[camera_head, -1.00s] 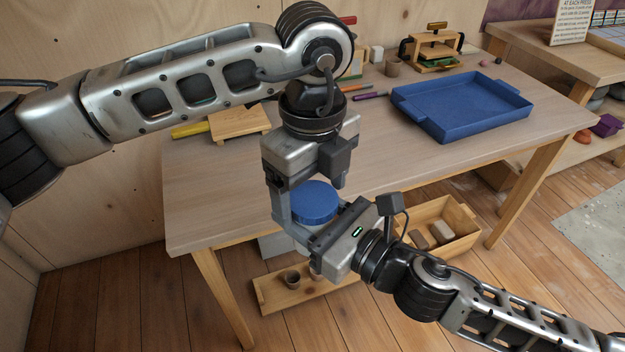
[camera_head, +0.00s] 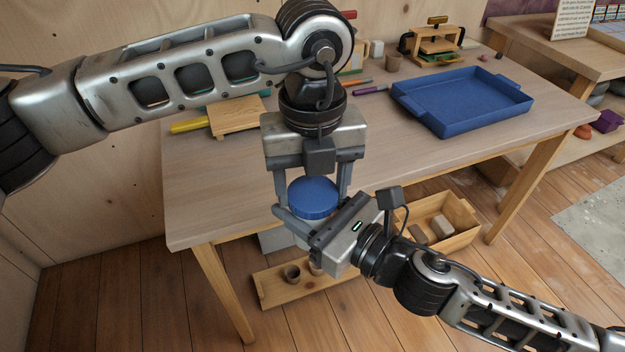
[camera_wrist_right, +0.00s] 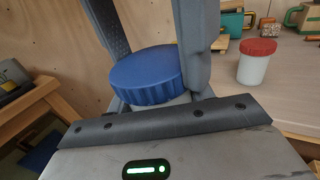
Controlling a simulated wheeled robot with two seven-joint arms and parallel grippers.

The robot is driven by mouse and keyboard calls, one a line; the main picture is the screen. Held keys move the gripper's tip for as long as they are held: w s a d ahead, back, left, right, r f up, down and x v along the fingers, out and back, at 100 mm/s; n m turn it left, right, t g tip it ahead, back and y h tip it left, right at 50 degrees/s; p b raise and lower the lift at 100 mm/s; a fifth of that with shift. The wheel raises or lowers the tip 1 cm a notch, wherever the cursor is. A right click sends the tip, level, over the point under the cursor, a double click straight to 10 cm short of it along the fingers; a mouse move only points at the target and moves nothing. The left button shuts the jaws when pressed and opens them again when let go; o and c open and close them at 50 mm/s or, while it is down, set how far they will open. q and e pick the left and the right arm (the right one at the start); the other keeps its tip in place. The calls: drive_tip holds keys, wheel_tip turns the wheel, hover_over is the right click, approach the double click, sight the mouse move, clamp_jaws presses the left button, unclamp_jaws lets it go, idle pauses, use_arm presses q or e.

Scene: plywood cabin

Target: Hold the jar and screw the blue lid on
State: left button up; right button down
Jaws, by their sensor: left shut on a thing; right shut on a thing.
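The blue lid (camera_head: 314,198) sits level on top of the jar in front of the table's front edge; it also shows in the right wrist view (camera_wrist_right: 147,76). My left gripper (camera_head: 314,188) points straight down, shut on the lid with one finger on each side. My right gripper (camera_head: 312,224) comes in from the lower right, shut on the jar below the lid. Only a small pale part of the jar (camera_wrist_right: 176,100) shows in the right wrist view; the fingers and lid hide most of it. I cannot tell how tightly the lid sits.
On the table (camera_head: 400,165) are a blue tray (camera_head: 462,98), a small wooden board (camera_head: 238,117) and pens. A white jar with a red lid (camera_wrist_right: 256,62) stands at right in the right wrist view. Below are a wooden crate (camera_head: 440,222) and a low wooden tray (camera_head: 268,298).

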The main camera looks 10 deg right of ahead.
use_arm(q)
drive_tip(key=o, duration=1.1)
drive_tip(key=shift+r, duration=2.25)
drive_tip(key=shift+c, duration=0.3)
drive_tip(key=shift+r+n, duration=0.65)
drive_tip(key=shift+n, duration=0.35)
wheel_tip(320, 180, up, 2)
drive_tip(key=n, duration=0.4)
drive_tip(key=shift+r, duration=0.1)
